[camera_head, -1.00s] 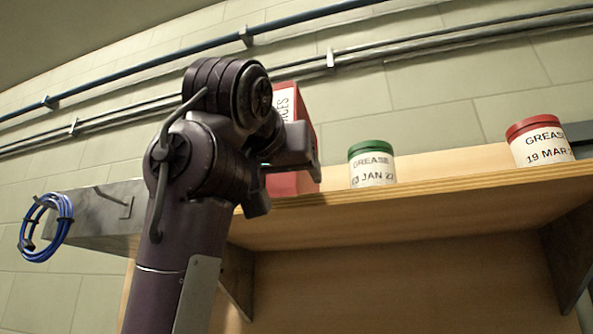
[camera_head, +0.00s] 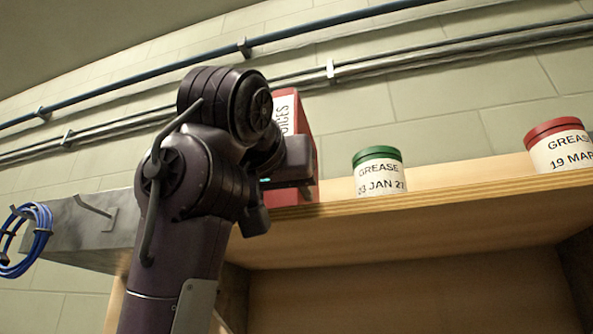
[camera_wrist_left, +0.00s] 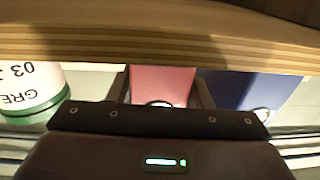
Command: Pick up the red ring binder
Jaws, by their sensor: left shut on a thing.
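The red ring binder (camera_head: 306,118) stands upright on the wooden shelf (camera_head: 440,192) in the head view, its white label partly readable. My left gripper (camera_head: 289,166) is in front of its spine and hides its middle. In the left wrist view, which is upside down, the red binder (camera_wrist_left: 162,84) lies between the two fingers of my left gripper (camera_wrist_left: 163,88), shut on it. I cannot tell whether its base is clear of the shelf. My right gripper is not in view.
A green-lidded grease tin (camera_head: 380,172) stands right of the binder, and a red-lidded one (camera_head: 562,148) farther right. A blue binder (camera_wrist_left: 243,90) is close beside the red one in the wrist view. A metal bracket (camera_head: 88,225) with blue cable (camera_head: 28,240) is at left.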

